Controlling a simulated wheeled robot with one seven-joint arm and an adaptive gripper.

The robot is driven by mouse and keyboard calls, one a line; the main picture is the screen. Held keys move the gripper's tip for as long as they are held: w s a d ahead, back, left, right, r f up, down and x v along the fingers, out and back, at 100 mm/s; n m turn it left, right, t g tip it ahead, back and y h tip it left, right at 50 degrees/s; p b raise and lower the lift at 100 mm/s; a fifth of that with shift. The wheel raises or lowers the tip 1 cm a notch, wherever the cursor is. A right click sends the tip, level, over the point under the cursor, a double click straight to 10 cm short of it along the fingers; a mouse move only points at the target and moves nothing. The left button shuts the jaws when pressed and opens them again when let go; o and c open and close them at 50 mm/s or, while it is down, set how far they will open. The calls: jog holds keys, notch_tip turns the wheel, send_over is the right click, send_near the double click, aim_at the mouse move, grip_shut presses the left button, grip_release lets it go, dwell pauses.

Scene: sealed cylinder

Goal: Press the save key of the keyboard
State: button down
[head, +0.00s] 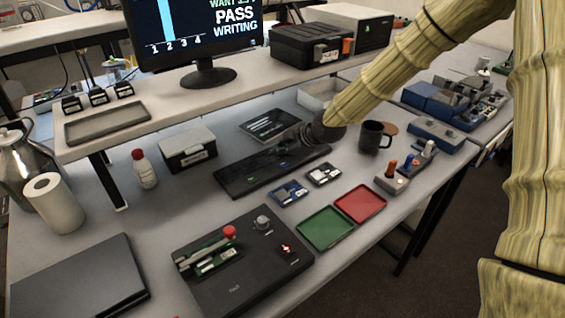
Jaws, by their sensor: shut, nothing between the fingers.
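The dark keyboard (240,180) lies on the lower desk, below the shelf. A green key (254,166) and a blue key (284,164) stand out on it. The key labels are too small to read, so I cannot tell which is the save key. My gripper (308,136) is small and dark at the end of my arm. It is over or just behind the keyboard's right end and appears shut and empty. I cannot tell whether it touches the keyboard. It may hide some keys there.
A monitor (195,30) above reads "PASS WRITING". A black mug (373,137) stands right of my gripper. A dark tablet-like panel (270,124) lies behind the keyboard. Small modules (288,193), a green tray (325,229) and a red tray (361,204) lie in front.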

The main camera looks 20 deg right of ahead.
aim_at(281, 165)
jog(key=shift+r+p, duration=1.1)
jog(key=shift+r, duration=0.8)
